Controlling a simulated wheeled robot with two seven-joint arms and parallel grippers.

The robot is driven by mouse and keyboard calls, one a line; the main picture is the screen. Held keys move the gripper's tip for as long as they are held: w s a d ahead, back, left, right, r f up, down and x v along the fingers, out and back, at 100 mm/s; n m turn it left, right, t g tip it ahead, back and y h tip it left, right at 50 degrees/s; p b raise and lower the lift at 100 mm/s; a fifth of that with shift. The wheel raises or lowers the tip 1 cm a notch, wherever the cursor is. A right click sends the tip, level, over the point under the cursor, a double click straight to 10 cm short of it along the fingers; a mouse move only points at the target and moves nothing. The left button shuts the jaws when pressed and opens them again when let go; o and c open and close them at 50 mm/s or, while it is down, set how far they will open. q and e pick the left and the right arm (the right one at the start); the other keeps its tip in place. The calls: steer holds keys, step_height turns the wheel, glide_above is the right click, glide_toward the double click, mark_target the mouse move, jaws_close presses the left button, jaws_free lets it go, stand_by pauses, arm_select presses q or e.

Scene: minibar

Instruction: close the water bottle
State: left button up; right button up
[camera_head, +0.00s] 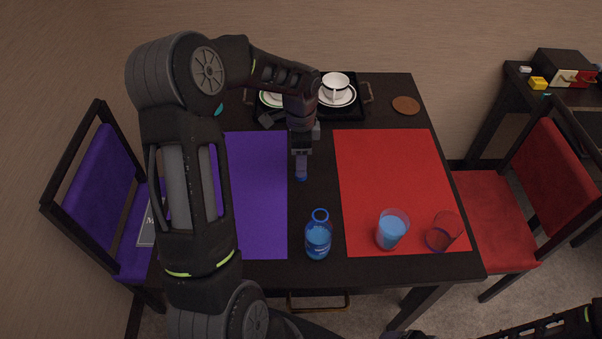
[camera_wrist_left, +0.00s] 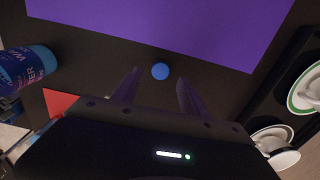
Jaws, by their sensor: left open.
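The blue water bottle (camera_head: 318,240) stands upright near the front edge of the dark table, with no cap on its round mouth. Its labelled side shows at the left of the left wrist view (camera_wrist_left: 28,68). A small round blue cap (camera_wrist_left: 160,71) lies on the bare dark table strip. My left gripper (camera_head: 301,172) points down over that strip, behind the bottle. Its two fingers (camera_wrist_left: 158,90) are apart, with the cap just beyond and between their tips in the wrist view. Nothing is held. In the head view the fingers mostly cover the cap.
A purple mat (camera_head: 262,190) lies left and a red mat (camera_head: 385,180) right. Two glasses stand at the front right, one with blue liquid (camera_head: 391,230), one seemingly empty (camera_head: 443,232). A black tray (camera_head: 347,112) with cups is behind my gripper. A brown coaster (camera_head: 406,105) lies back right.

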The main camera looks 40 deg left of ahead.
arm_select(q)
step_height(320, 180, down, 4)
steer(key=shift+w+f+p, duration=0.1)
steer(key=shift+f+p, duration=0.1)
steer(key=shift+p, duration=0.15)
steer(key=shift+c, duration=0.4)
jaws_close()
stand_by(0.4)
